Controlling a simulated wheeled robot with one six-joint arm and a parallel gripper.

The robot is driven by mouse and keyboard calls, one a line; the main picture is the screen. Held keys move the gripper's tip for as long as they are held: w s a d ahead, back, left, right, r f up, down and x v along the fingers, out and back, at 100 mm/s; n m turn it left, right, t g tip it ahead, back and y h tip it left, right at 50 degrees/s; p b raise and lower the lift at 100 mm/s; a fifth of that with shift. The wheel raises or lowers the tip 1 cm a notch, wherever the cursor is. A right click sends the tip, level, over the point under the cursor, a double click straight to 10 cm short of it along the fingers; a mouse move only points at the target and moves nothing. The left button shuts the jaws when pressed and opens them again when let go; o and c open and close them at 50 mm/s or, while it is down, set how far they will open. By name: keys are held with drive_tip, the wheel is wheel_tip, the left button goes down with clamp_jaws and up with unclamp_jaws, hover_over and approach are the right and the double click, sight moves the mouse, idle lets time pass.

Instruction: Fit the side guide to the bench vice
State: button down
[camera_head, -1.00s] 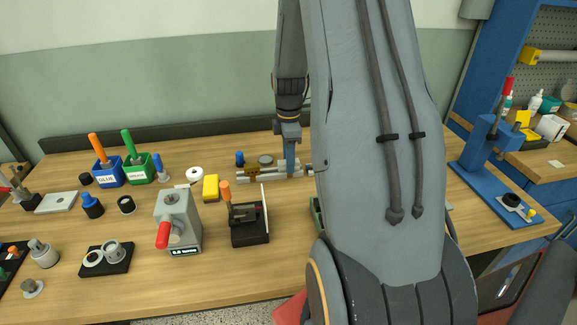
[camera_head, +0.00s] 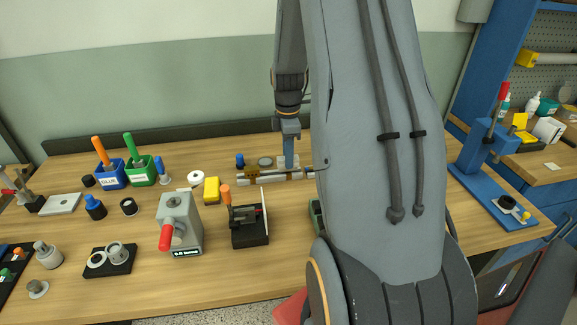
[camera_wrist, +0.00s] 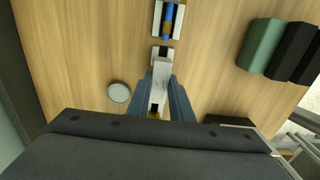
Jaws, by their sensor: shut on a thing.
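My gripper (camera_head: 289,160) points down at the back of the bench, over the right part of a long grey and brass fixture (camera_head: 252,179), which I take to be the bench vice. In the wrist view the blue-grey fingers (camera_wrist: 161,80) are shut on a pale narrow bar (camera_wrist: 161,68), likely the side guide. The bar's far end lies close to a grey block with a dark slot. Beyond it, pale jaws with a blue rod (camera_wrist: 168,20) show. I cannot tell whether the bar touches the vice.
A grey disc (camera_head: 265,161) lies just behind the fixture, with a blue knob (camera_head: 240,160) beside it. A yellow block (camera_head: 211,190) and a black stand with an orange handle (camera_head: 249,225) are nearer. Green and black blocks (camera_wrist: 262,45) stand right in the wrist view.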

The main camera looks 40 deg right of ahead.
drive_tip(key=shift+r+p, duration=0.85)
drive_tip(key=shift+r, duration=0.45)
drive_tip(key=c, duration=2.2)
unclamp_jaws()
clamp_jaws()
drive_tip(key=shift+s+r, duration=0.1)
drive_tip(key=shift+s, duration=0.15)
drive_tip(key=shift+s+a+r+p, duration=0.4)
drive_tip(key=shift+s+a+p, duration=0.15)
drive_tip(key=shift+s, duration=3.2)
drive_tip(key=shift+s+a+r+p, duration=0.4)
drive_tip(key=shift+s+p, duration=0.1)
drive_tip(key=shift+s, duration=3.3)
drive_tip(key=shift+s+a+r+p, duration=0.4)
drive_tip(key=shift+s+a+p, duration=0.15)
drive_tip(key=shift+s, duration=3.2)
